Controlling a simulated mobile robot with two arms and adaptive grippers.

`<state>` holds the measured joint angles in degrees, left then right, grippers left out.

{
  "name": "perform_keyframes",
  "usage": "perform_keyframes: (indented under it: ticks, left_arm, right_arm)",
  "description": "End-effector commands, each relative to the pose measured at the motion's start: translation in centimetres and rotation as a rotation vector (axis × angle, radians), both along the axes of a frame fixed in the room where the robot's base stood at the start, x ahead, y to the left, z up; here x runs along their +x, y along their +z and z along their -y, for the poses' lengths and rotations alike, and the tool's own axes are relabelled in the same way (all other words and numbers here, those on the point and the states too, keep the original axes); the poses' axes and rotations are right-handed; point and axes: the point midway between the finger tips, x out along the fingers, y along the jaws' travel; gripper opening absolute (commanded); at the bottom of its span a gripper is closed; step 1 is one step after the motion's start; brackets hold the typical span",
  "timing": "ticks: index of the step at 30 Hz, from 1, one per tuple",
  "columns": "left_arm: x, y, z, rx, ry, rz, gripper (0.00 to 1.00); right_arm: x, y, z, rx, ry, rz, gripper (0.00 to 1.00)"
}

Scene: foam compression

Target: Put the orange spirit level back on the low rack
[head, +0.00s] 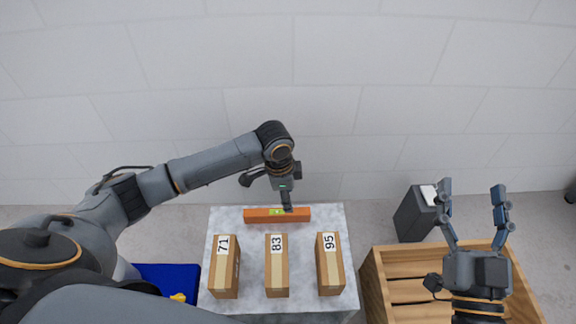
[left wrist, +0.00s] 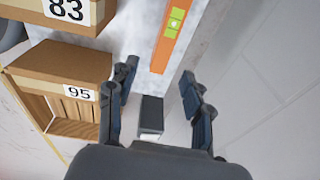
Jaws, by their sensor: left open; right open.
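The orange spirit level (head: 262,216), with a yellow-green vial, lies flat along the back edge of the grey table (head: 213,250), behind the boxes. It also shows in the left wrist view (left wrist: 168,50). My left gripper (head: 286,208) is over the right half of the level in the head view. In the left wrist view my left gripper (left wrist: 158,85) is open, with nothing held, and the level lies ahead beyond its fingertips. My right gripper (head: 472,190) is open and empty over the right side. I cannot pick out a low rack with certainty.
Three cardboard boxes marked 71 (head: 224,272), 83 (head: 276,270) and 95 (head: 329,268) stand on the table. A wooden crate (head: 375,285) is at the right, with a dark grey bin (head: 412,218) behind it. A blue container (head: 165,275) is at the left.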

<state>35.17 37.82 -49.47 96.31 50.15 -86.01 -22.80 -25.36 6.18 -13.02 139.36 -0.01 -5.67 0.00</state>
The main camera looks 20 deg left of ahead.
Motion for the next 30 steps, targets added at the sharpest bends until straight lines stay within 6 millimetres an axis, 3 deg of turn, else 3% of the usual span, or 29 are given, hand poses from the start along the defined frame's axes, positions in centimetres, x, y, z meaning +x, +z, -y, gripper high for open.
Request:
perform_keyframes:
  ticks: [3,6,9,11,14,18,21,25,30]
  left_arm:
    - [-0.5,-0.1,7.4,-0.201,0.007,0.155,0.50]
    - [-0.6,2.3,13.2,-0.417,0.063,0.328,0.50]
    - [-0.7,6.6,16.7,-0.628,0.152,0.501,0.50]
    - [-0.9,9.6,17.5,-0.747,0.218,0.607,0.50]
    - [-1.4,15.0,16.9,-0.921,0.338,0.793,0.50]
    - [-3.1,21.8,12.9,-1.082,0.488,1.050,0.50]
    - [-4.7,25.3,9.9,-1.134,0.552,1.200,0.50]
    - [-6.3,27.9,7.5,-1.160,0.588,1.324,0.50]
    - [-6.9,28.7,6.7,-1.166,0.594,1.368,0.50]
  right_arm:
    - [0.0,0.0,0.0,0.000,0.000,0.000,0.68]
    - [0.0,0.0,0.0,0.000,0.000,0.001,0.68]
    - [0.0,0.0,0.0,0.000,0.000,0.002,0.68]
    - [0.0,0.0,0.0,0.000,0.000,0.002,0.68]
    - [0.0,0.0,0.0,0.000,0.000,0.002,0.68]
    - [0.0,0.0,0.0,0.001,-0.001,0.002,0.68]
    - [0.0,0.0,0.0,0.001,-0.001,0.002,0.68]
    - [0.0,0.0,0.0,0.001,0.000,0.003,0.68]
    - [0.0,0.1,0.0,0.001,0.000,0.003,0.68]
